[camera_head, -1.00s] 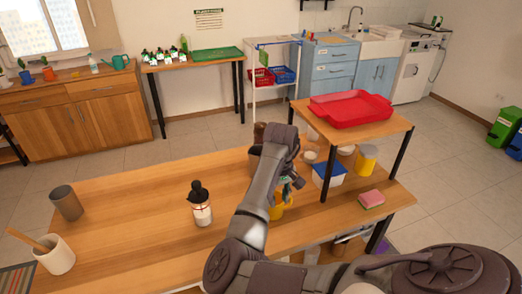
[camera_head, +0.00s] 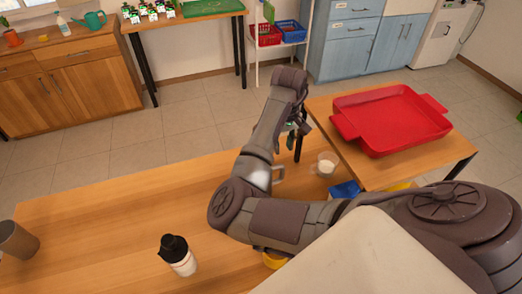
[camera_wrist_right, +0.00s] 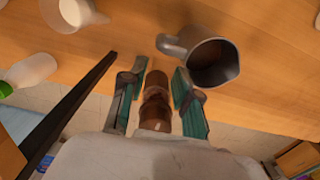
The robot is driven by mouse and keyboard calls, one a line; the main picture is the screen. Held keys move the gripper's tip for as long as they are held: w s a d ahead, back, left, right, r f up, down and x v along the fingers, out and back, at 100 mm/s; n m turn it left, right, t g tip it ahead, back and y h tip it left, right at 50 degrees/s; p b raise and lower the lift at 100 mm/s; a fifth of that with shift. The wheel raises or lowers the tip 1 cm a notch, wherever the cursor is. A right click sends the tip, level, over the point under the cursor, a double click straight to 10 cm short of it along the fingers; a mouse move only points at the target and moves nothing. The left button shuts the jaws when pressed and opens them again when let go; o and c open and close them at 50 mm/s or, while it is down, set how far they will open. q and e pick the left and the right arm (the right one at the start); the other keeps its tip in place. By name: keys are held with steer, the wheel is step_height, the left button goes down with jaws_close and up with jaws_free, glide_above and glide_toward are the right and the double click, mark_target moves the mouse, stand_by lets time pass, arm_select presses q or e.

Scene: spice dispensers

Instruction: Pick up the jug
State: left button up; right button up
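A grey metal jug (camera_wrist_right: 214,62) with a side handle stands on the wooden table, just beyond my right gripper in the right wrist view. My right gripper (camera_head: 292,137) is beyond the table's far side. In the wrist view, its teal-padded fingers (camera_wrist_right: 156,98) are apart, and a brown turned wooden object (camera_wrist_right: 155,103) lies between them with gaps visible on both sides. The jug is outside the fingers. My left gripper is not in view.
A dark-capped bottle (camera_head: 177,254) and a dark cup (camera_head: 17,240) stand left. The table's middle left is clear.

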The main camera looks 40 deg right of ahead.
mark_target(282, 164)
steer(key=f, duration=0.7)
steer(key=shift+s+a+p, duration=0.2)
steer(key=shift+s+p, duration=0.1)
steer(key=shift+p, duration=0.05)
steer(key=shift+f, duration=0.55)
steer(key=f, duration=0.1)
steer(key=f+p, duration=0.1)
steer(key=f, duration=0.1)
steer(key=shift+s+d+f, duration=0.1)
steer(key=shift+s+f, duration=0.1)
steer(key=shift+f, duration=0.6)
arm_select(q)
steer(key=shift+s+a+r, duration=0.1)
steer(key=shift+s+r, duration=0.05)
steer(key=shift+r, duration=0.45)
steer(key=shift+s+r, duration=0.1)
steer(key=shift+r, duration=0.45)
arm_select(e)
jaws_close()
steer(key=shift+w+r, duration=0.1)
